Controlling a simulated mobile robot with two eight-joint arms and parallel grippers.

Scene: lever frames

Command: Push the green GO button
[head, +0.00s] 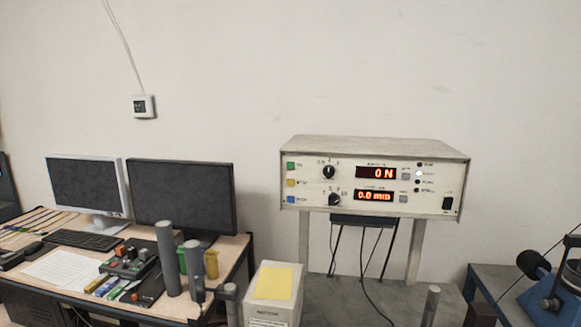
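The small square green button (291,166) is at the upper left of the front face of a beige control box (312,186). A short label beside it is too small to read surely. A yellow button (291,183) and a blue button (291,199) sit below it in the same column. Nothing covers the green button. The red displays (380,173) read 0 N and 0.0 mm. I cannot make out either of my grippers in the head view.
The box stands on grey posts (415,250) with cables hanging below. A white carton (272,300) with a yellow note is in front. Blue equipment (550,297) is at right.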

